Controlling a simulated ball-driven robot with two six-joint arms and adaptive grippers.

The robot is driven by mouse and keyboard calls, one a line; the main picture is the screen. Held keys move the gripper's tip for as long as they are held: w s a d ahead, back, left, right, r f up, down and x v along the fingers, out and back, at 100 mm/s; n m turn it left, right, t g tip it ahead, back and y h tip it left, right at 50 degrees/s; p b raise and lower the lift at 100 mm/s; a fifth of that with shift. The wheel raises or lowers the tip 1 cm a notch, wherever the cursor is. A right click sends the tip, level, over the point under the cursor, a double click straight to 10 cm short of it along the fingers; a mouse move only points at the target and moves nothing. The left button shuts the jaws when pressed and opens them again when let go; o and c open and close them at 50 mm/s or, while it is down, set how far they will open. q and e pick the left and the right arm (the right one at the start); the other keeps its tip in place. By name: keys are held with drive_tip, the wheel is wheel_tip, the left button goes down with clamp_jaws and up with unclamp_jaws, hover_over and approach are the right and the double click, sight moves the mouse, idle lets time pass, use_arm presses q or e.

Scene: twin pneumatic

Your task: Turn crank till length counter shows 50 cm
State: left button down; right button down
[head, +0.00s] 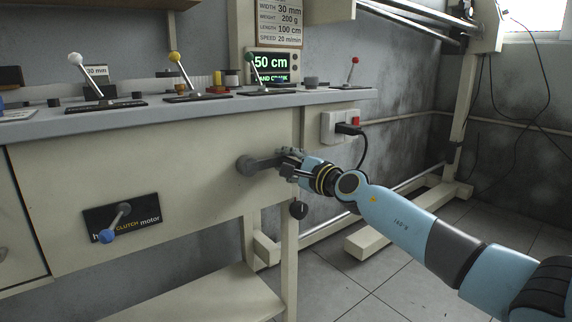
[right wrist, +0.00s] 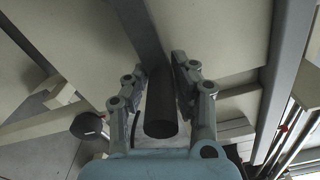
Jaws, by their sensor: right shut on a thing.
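The length counter (head: 273,66) on the machine's top right shows "50 cm" in green, with a line reading "HAND CRANK" below it. The dark crank (head: 255,164) sticks out of the front panel, its arm pointing right. My right gripper (head: 290,165) is at the crank's handle end. In the right wrist view, the dark round handle (right wrist: 161,112) lies between the two fingers of my right gripper (right wrist: 186,95), which is shut on it. The fingers hide part of the handle in the head view. My left gripper is not in view.
A clutch lever with a blue knob (head: 107,236) sits on a black plate at lower left, its knob toward the "hand" side. Levers with white (head: 76,59), yellow (head: 174,57), green and red knobs stand on the top ledge. A socket box with a cable (head: 341,127) is just above my right arm.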

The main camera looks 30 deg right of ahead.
drive_tip(key=shift+r, duration=0.45)
drive_tip(key=c, duration=1.4)
unclamp_jaws()
drive_tip(key=shift+a, duration=0.15)
drive_tip(key=shift+f, duration=0.2)
